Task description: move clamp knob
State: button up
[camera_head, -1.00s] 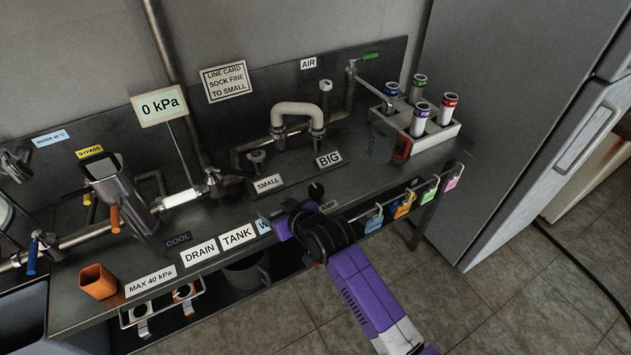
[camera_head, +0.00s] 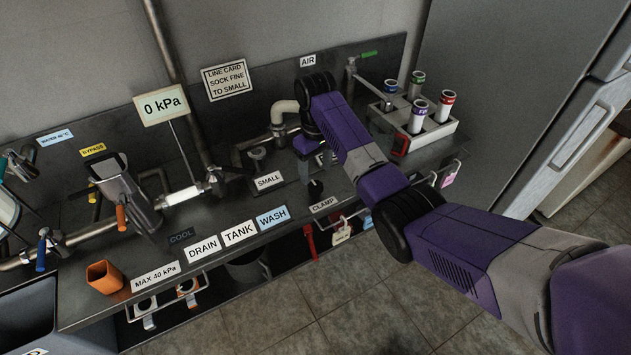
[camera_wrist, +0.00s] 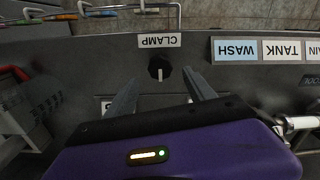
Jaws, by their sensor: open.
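The clamp knob (camera_wrist: 159,67) is a small black round knob with a pale pointer line, on the dark counter by the CLAMP label (camera_wrist: 159,40). In the head view the knob (camera_head: 315,188) shows beneath my gripper (camera_head: 314,175), behind the CLAMP label (camera_head: 324,204). In the wrist view my gripper (camera_wrist: 160,76) is open and empty, its two fingers pointing toward the knob, one to each side. The knob appears just beyond the fingertips; whether they reach down around it I cannot tell. The pointer line runs up and down the wrist picture.
A bent pipe (camera_head: 284,110) stands behind my arm, which covers part of it. A rack of capped tubes (camera_head: 440,130) is at the right. Padlocks (camera_head: 342,232) hang along the front rail. WASH (camera_head: 273,217) and TANK (camera_head: 239,233) labels lie left of CLAMP.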

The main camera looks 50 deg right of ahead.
aim_at(316, 185)
notch_tip(316, 185, down, 6)
jog(key=shift+r, duration=0.15)
jog(key=shift+c, duration=0.4)
grip_shut()
jog(key=c, duration=1.3)
grip_release()
